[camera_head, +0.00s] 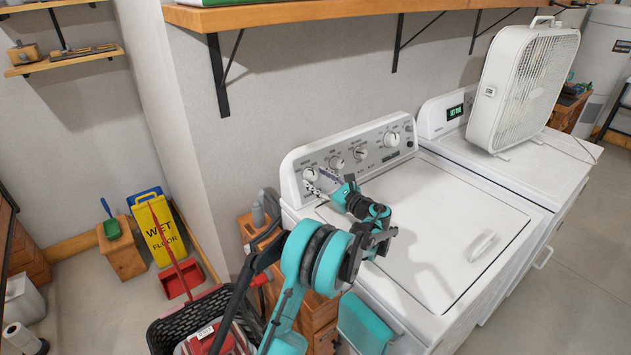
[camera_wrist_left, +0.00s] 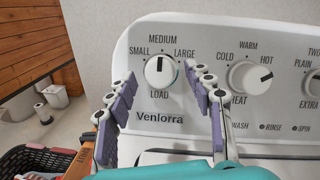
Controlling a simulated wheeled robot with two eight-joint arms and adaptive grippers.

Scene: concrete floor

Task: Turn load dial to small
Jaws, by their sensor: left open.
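The load dial (camera_wrist_left: 160,72) is a white round knob at the left end of the washer's control panel (camera_wrist_left: 137,44). Its dark mark points up toward MEDIUM; SMALL is printed to its upper left and LARGE to its upper right. In the head view the load dial (camera_head: 310,174) is the leftmost knob on the washer (camera_head: 440,220). My left gripper (camera_head: 322,186) is at the panel's left end. In the left wrist view the left gripper (camera_wrist_left: 163,98) is open, its purple-padded fingers apart, below and either side of the dial. Contact cannot be told. My right gripper is out of view.
A temperature knob (camera_wrist_left: 250,77) sits close to the right of the fingers. A white box fan (camera_head: 525,85) stands on the neighbouring machine. A wooden shelf (camera_head: 330,14) runs above. A wet floor sign (camera_head: 160,230) and a dark basket (camera_head: 190,320) are at left.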

